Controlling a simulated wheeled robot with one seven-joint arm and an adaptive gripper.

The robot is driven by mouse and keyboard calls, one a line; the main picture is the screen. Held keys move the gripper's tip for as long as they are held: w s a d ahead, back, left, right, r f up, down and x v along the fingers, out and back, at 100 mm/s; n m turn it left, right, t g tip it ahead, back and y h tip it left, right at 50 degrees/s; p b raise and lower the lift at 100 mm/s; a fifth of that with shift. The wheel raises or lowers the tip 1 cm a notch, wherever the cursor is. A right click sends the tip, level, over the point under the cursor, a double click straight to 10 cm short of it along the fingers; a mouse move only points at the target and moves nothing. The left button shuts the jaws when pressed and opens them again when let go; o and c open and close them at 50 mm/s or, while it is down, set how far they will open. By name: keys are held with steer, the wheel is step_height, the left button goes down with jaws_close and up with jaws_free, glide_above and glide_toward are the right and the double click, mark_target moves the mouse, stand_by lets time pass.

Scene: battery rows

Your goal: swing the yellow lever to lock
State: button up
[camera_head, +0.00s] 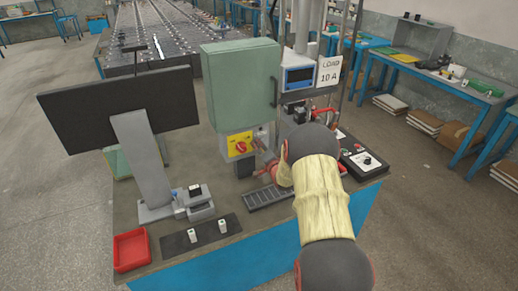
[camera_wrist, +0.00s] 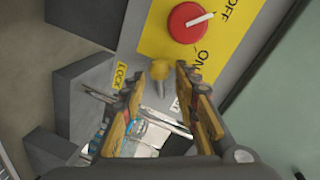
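The yellow lever (camera_wrist: 160,70) shows in the wrist view as a yellow knob on a short grey stem, standing below the yellow switch plate (camera_wrist: 158,38). A yellow LOCK label (camera_wrist: 122,75) is to its left; a paler label to its right is partly hidden by a finger. My gripper (camera_wrist: 160,76) is open, its two fingertips on either side of the knob with a gap to each; I cannot tell whether the knob is fully between them in depth. In the head view my gripper (camera_head: 261,157) is in front of the switch, and the lever cannot be made out.
A red rotary switch (camera_wrist: 187,22) marked ON and OFF sits just above the lever. The green cabinet (camera_head: 240,85) stands over it. A monitor (camera_head: 120,105), red tray (camera_head: 131,250) and black control box (camera_head: 362,160) share the bench.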

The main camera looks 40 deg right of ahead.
steer(key=shift+o, duration=0.3)
steer(key=v, duration=1.2)
stand_by(0.3)
